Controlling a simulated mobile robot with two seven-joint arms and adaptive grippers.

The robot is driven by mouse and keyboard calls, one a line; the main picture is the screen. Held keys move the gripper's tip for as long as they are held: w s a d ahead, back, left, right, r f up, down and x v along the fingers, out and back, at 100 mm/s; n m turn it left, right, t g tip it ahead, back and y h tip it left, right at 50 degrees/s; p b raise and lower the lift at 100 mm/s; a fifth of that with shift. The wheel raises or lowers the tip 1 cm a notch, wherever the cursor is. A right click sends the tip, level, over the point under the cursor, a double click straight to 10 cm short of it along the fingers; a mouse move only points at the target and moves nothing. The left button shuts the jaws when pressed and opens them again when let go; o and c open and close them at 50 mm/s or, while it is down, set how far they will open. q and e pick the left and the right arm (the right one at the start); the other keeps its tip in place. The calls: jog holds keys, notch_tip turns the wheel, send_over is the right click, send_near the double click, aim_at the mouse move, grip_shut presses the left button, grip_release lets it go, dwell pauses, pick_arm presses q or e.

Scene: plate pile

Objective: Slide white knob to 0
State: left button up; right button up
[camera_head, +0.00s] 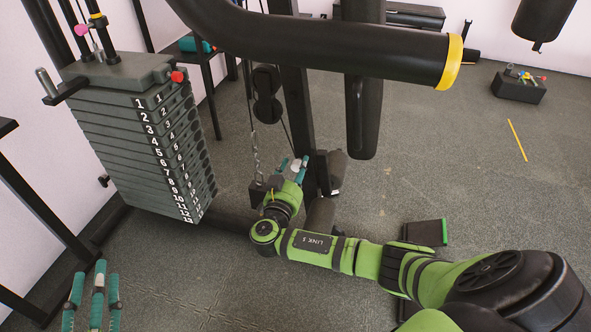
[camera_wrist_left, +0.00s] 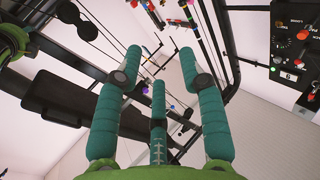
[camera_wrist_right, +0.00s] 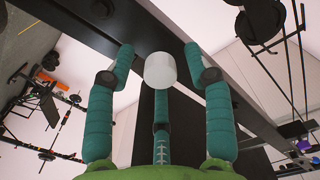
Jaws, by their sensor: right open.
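The white knob (camera_wrist_right: 160,71) shows in the right wrist view as a short, pale cylinder at a dark beam. My right gripper (camera_wrist_right: 159,55) is open, with two fingers spread to either side of the knob and the third finger just below it. I cannot tell whether any finger touches it. In the head view my right gripper (camera_head: 293,168) is by the foot of the machine's dark post, and I cannot make out the knob or a 0 mark there. My left gripper (camera_head: 95,287) is at the lower left; its fingers are spread and empty in the left wrist view (camera_wrist_left: 160,55).
A weight stack (camera_head: 150,140) with numbered plates stands at the left. A thick black bar with a yellow end (camera_head: 453,62) crosses the top. A dark panel with red knobs (camera_wrist_left: 296,50) shows in the left wrist view. The floor at the right is mostly clear.

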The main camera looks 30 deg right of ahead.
grip_shut()
